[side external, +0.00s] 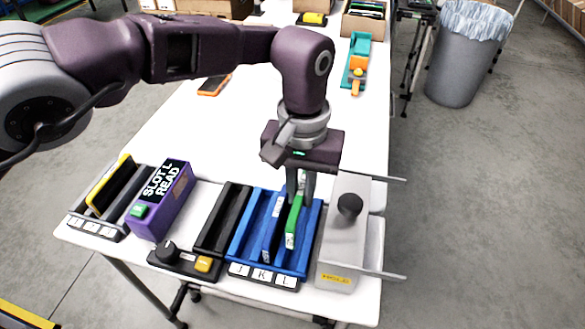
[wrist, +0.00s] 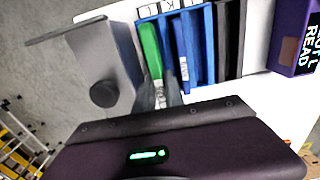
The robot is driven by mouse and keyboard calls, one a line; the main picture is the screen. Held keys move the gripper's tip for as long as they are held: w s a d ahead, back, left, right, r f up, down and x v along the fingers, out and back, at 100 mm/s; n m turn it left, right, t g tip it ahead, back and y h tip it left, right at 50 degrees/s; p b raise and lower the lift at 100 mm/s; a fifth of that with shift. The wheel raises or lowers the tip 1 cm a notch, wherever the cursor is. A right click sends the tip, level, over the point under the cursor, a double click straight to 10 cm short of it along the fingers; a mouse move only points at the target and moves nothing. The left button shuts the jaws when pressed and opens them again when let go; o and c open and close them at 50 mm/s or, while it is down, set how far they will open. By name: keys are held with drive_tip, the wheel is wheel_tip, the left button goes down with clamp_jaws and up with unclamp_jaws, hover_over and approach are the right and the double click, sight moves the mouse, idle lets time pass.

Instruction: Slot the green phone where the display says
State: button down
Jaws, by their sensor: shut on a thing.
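The green phone (side external: 294,220) stands on edge between the fingers of my gripper (side external: 301,192), which is shut on it. It is over or in the column labelled L of the blue rack (side external: 233,256); I cannot tell how deep it sits. In the wrist view the green phone (wrist: 150,48) lines up with the L label, beside a blue phone (wrist: 182,62) in the K column. The blue phone (side external: 271,232) also shows in the side view. The display (side external: 163,178) on a purple box reads "SLOT L READ".
A grey metal fixture with a black knob (side external: 349,205) stands close to the right of the rack. A black rack (side external: 222,222) and a black box with a yellow button (side external: 203,264) are to its left. The table behind is mostly clear around an orange-edged phone (side external: 213,86).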

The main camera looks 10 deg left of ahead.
drive_tip(key=shift+f, duration=3.55)
drive_tip(key=shift+f, duration=0.3)
drive_tip(key=c, duration=1.3)
unclamp_jaws()
drive_tip(key=shift+c, duration=0.2)
drive_tip(key=shift+r, duration=7.05)
